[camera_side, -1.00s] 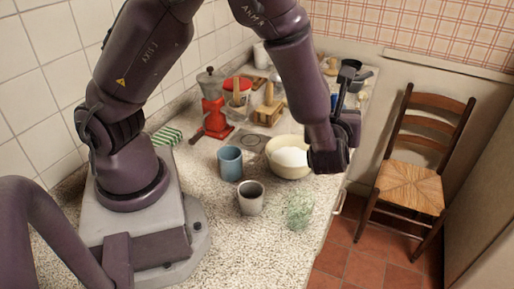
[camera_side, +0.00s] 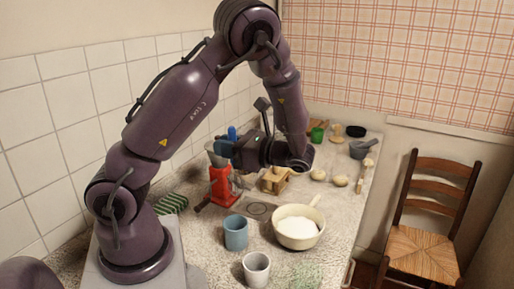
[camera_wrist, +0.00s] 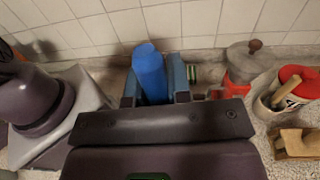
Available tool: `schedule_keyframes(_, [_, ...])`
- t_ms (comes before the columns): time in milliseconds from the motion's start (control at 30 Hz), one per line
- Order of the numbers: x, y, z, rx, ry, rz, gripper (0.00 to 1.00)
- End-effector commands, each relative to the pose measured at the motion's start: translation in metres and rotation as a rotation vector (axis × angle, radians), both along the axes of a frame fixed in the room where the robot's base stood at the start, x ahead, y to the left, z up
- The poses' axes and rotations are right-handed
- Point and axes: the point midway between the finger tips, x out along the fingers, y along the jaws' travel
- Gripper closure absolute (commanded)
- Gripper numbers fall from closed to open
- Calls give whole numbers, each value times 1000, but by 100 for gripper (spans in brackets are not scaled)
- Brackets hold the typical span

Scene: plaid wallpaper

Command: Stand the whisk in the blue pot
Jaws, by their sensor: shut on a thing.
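My gripper (camera_side: 229,148) is shut on the blue handle of the whisk (camera_side: 232,132). In the wrist view the rounded blue handle (camera_wrist: 150,72) sticks up between the two fingers (camera_wrist: 153,88). In the side view, thin wires appear to hang below the gripper beside the red grinder; they are hard to make out. The blue pot (camera_side: 236,233) is a cup-like vessel on the counter, nearer the camera and lower than my gripper. The whisk is well apart from it. The pot's inside is mostly hidden, and it does not show in the wrist view.
A red grinder (camera_side: 220,186) stands behind the blue pot, close to the whisk. A grey cup (camera_side: 256,268) and a cream bowl of white powder (camera_side: 298,228) stand near the pot. A wooden box (camera_side: 274,181) is behind. The tiled wall (camera_side: 80,100) bounds the left.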

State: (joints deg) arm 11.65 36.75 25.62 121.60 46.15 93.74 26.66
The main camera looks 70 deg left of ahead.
Motion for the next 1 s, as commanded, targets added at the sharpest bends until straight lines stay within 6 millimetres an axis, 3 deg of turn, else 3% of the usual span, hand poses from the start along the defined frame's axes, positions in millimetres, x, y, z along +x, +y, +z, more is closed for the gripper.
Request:
schedule_keyframes(267, [-6, -10, -1, 1, 41, 66, 100])
schedule_keyframes(1000, [-6, -9, -59, 3, 38, 63, 100])
